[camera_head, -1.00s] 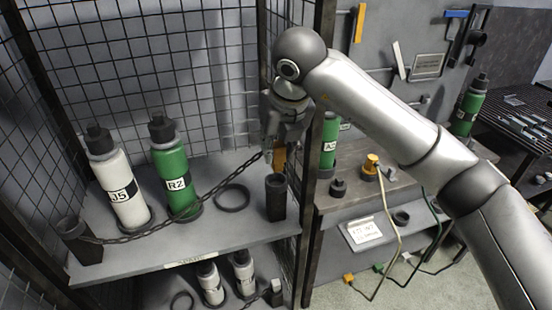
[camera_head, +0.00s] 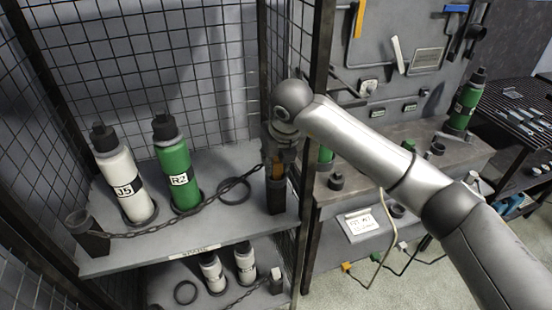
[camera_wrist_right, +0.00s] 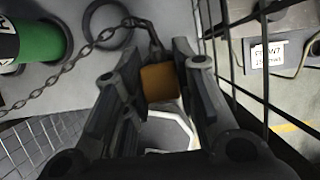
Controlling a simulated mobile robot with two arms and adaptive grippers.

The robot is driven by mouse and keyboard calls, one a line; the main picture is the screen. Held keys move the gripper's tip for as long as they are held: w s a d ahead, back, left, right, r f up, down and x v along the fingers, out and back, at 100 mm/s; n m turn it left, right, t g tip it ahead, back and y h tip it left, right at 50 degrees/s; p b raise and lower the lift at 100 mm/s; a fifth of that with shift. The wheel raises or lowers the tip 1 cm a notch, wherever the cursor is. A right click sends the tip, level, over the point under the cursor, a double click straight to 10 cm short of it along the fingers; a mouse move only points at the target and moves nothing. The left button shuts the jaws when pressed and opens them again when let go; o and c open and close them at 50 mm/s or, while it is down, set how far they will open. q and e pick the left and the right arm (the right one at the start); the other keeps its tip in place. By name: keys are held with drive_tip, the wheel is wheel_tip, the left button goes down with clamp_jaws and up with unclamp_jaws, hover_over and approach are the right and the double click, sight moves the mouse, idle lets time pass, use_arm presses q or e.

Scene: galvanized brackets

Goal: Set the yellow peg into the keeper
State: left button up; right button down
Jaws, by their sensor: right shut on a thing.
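The yellow peg (camera_head: 277,170) is upright between the fingers of my right gripper (camera_head: 277,162), which is shut on it. In the right wrist view the peg (camera_wrist_right: 159,82) sits between both fingers, with the chain (camera_wrist_right: 135,24) reaching up to it. The dark keeper (camera_head: 276,198) stands upright on the shelf at its right front corner, directly under the peg. The peg's lower end is at the keeper's mouth; I cannot tell how far inside it is. My left gripper is not in view.
The chain (camera_head: 160,228) runs across the shelf (camera_head: 165,252) to a dark post (camera_head: 87,230) at left. A mesh-cage post (camera_head: 317,110) rises close right of the keeper.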

drive_tip(key=shift+f+b, duration=0.4)
drive_tip(key=shift+b, duration=0.05)
drive_tip(key=c, duration=1.2)
unclamp_jaws()
drive_tip(key=shift+r, duration=0.1)
drive_tip(key=shift+o, duration=0.2)
drive_tip(key=shift+r+p, duration=0.55)
drive_tip(key=shift+p, duration=0.2)
drive_tip(key=b+v, duration=0.3)
drive_tip(key=v, duration=0.8)
drive_tip(key=shift+r+b, duration=0.3)
drive_tip(key=shift+b, duration=0.1)
drive_tip(key=shift+s+d, duration=0.1)
drive_tip(key=shift+s, duration=0.05)
drive_tip(key=shift+f, duration=0.1)
